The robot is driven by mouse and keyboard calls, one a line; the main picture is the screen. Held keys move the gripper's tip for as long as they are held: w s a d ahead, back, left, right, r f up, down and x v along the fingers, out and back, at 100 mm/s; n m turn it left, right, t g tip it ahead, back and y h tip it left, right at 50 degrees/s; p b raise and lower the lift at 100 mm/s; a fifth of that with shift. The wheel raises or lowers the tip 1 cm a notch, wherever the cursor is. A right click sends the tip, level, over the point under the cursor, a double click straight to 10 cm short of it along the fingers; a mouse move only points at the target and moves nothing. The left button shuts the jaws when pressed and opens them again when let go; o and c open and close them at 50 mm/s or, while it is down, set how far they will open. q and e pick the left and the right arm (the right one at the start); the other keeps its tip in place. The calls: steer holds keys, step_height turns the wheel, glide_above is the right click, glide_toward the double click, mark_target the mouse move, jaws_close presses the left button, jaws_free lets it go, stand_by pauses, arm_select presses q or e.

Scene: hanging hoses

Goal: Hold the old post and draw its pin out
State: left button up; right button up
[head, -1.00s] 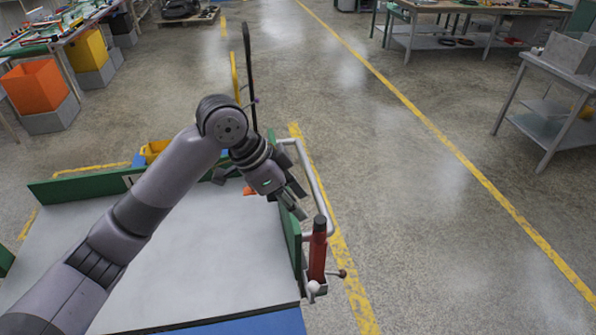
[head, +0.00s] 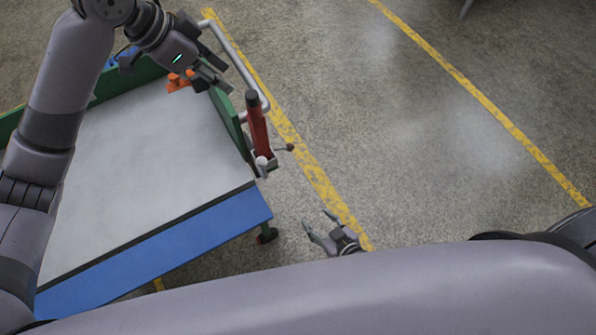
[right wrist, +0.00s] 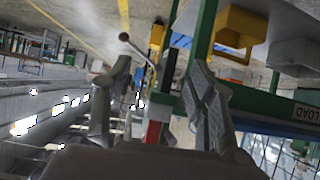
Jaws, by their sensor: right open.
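The red post (head: 258,132) with a black top stands at the cart's front right corner, in a bracket. A thin rod with a dark reddish ball (head: 290,147) sticks out to the right at its foot, and a white ball (head: 262,161) sits in front. My left gripper (head: 223,81) is above the cart's rail, up and left of the post, apart from it, its fingers parted and empty. My right gripper (head: 318,221) is open and empty, below and right of the post. In the right wrist view, the dark ball (right wrist: 124,37) and a red part (right wrist: 153,132) show between the open fingers.
The cart has a grey top (head: 150,165), a blue front edge (head: 170,238), green side boards and a grey tubular handle (head: 236,58). An orange piece (head: 178,82) lies near its far corner. The floor right of the cart is clear. My right arm covers the bottom of the head view.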

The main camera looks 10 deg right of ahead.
steer(key=w+a+r+t+y, duration=0.1)
steer(key=w+a+r+t, duration=0.1)
steer(key=r, duration=0.5)
steer(key=w+a+r+t+y, duration=0.1)
steer(key=w+a+r, duration=0.1)
steer(key=r, duration=0.5)
steer(key=t, duration=0.3)
glide_toward(260, 125)
steer(key=shift+y, duration=0.4)
steer(key=x, duration=1.1)
steer(key=shift+w+d+f, duration=0.1)
steer(key=shift+w+f, duration=0.15)
steer(key=shift+w, duration=0.2)
arm_select(q)
steer(key=shift+w, duration=0.1)
arm_select(e)
steer(key=shift+c, duration=0.2)
